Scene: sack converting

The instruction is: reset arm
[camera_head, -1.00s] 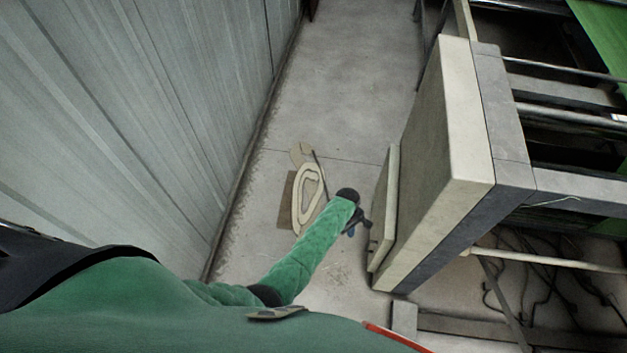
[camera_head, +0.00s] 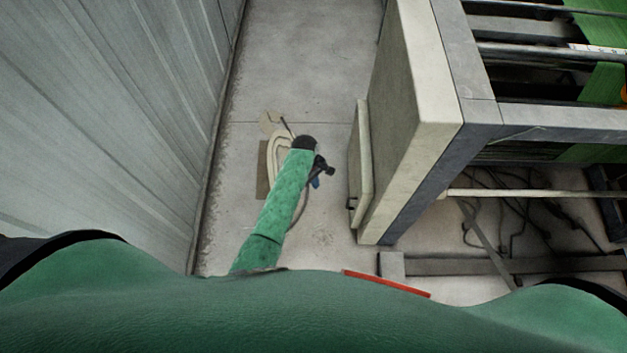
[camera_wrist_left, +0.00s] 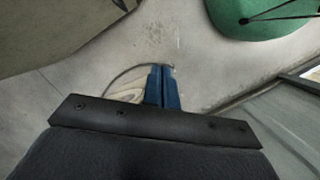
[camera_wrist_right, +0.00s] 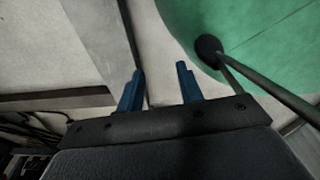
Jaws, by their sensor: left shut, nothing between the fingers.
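My left arm in its green sleeve reaches forward over the floor in the head view. My right gripper does not show in the head view. In the right wrist view its blue fingers (camera_wrist_right: 158,85) stand apart with nothing held between them, close to my green body.
The machine's pale side cabinet (camera_head: 410,110) stands right of my left gripper. A corrugated metal wall (camera_head: 110,100) runs along the left. Loose dark cables (camera_head: 515,205) lie beneath the machine.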

